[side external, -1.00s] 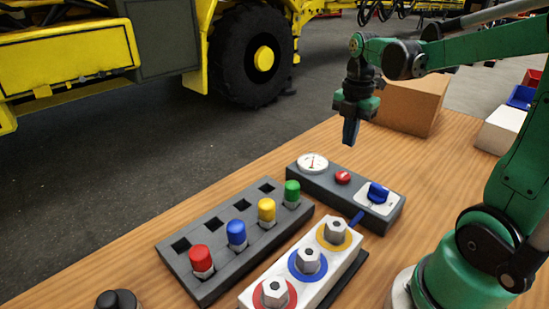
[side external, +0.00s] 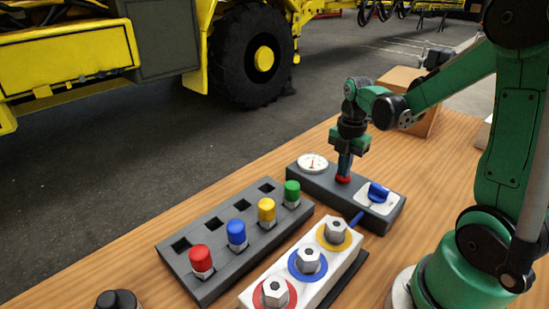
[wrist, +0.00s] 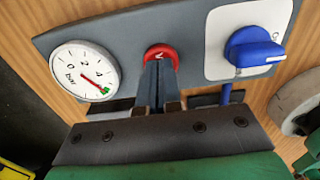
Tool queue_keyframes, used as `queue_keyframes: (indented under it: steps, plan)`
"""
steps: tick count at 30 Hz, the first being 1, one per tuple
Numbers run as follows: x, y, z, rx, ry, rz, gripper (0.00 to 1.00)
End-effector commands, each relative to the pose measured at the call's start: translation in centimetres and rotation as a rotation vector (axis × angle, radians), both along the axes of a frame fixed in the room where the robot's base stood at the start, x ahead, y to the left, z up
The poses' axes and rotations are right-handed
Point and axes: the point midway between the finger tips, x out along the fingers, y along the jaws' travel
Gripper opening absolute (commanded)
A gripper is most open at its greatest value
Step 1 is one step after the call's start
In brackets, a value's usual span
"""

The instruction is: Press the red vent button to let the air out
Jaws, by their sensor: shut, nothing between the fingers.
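The red vent button (side external: 343,179) sits on the dark grey panel (side external: 322,186), between a round white gauge (side external: 312,163) and a blue valve handle (side external: 378,192). My gripper (side external: 344,174) is shut and empty, pointing down with its fingertips at the button. In the wrist view the fingertips (wrist: 159,62) overlap the front of the red button (wrist: 160,52) and appear to touch it; how far it is pressed I cannot tell. The gauge (wrist: 85,71) shows its needle at the lower right, near a green mark. The blue handle (wrist: 252,51) lies on a white plate to the right.
A grey rack (side external: 235,272) with red, blue, yellow and green capped parts stands left of the panel. A white block (side external: 325,266) with several hex fittings on coloured rings stands in front. A cardboard box (side external: 425,122) stands behind my gripper.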

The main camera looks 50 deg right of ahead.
Motion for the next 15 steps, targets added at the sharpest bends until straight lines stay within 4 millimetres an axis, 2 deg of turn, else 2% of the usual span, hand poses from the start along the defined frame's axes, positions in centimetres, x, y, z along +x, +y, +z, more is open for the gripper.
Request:
queue_keyframes:
  steps: [6, 15]
  plan:
    - [0.1, 0.0, -1.8, -0.001, -0.002, 0.0, 0.0]
    - [0.1, -0.1, -1.9, -0.002, -0.005, 0.0, 0.0]
